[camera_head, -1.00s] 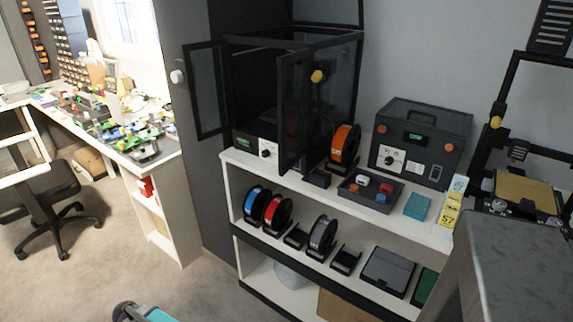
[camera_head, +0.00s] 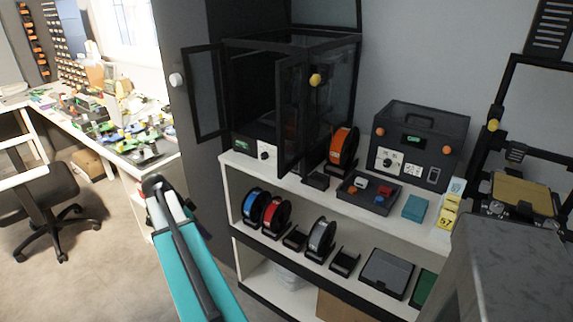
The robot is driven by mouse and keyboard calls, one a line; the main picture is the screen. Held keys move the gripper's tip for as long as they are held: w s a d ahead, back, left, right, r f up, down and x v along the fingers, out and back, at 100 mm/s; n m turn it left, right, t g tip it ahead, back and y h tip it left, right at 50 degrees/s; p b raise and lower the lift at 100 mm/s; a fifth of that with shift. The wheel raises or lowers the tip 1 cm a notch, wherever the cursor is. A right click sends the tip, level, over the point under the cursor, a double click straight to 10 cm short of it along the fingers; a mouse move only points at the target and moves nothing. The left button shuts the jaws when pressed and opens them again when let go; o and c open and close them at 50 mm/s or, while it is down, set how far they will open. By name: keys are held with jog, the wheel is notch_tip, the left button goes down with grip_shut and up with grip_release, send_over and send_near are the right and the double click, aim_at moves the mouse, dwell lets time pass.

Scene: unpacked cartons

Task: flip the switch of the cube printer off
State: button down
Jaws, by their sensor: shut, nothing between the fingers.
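The cube printer, a black-framed enclosure (camera_head: 262,42), stands on the left of the white shelf top with both front doors swung open. Its base carries a small green display (camera_head: 239,146) and a round knob on a white plate (camera_head: 264,153). The open right door hides part of the base front, and I cannot make out a power switch there. My teal arm reaches up from the bottom edge, left of the shelf, and its upper end is well short of the printer. My gripper is not visible.
A dark box (camera_head: 420,145) with a display and a rocker-like switch stands right of an orange spool (camera_head: 343,150). A tray (camera_head: 352,198) of small parts is in front. An open-frame printer (camera_head: 521,192) is at right. An office chair (camera_head: 45,190) stands left; the floor between is clear.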

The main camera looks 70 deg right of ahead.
jog(key=s+d+r+m, duration=0.4)
jog(key=s+d+r, duration=0.1)
jog(key=r, duration=0.4)
jog(key=s+d+r+m+g, duration=0.1)
jog(key=s+d+r+m, duration=0.4)
jog(key=r, duration=0.4)
jog(key=s+d+r+m, duration=0.4)
jog(key=s+d+r, duration=0.1)
jog(key=r, duration=0.4)
jog(key=shift+s+d+r+g+h, duration=0.25)
jog(key=shift+s+g+h, duration=0.05)
jog(key=shift+s+h, duration=0.1)
jog(key=shift+s+f+p, duration=0.1)
jog(key=shift+p, duration=0.2)
jog(key=x, duration=0.3)
jog(key=d+p+x, duration=0.1)
jog(key=x, duration=0.3)
jog(key=d+r+p+x, duration=0.1)
jog(key=x, duration=0.3)
jog(key=shift+d+f, duration=0.1)
jog(key=shift+s+d+f, duration=0.15)
jog(key=shift+s+d, duration=0.05)
jog(key=shift+d, duration=0.45)
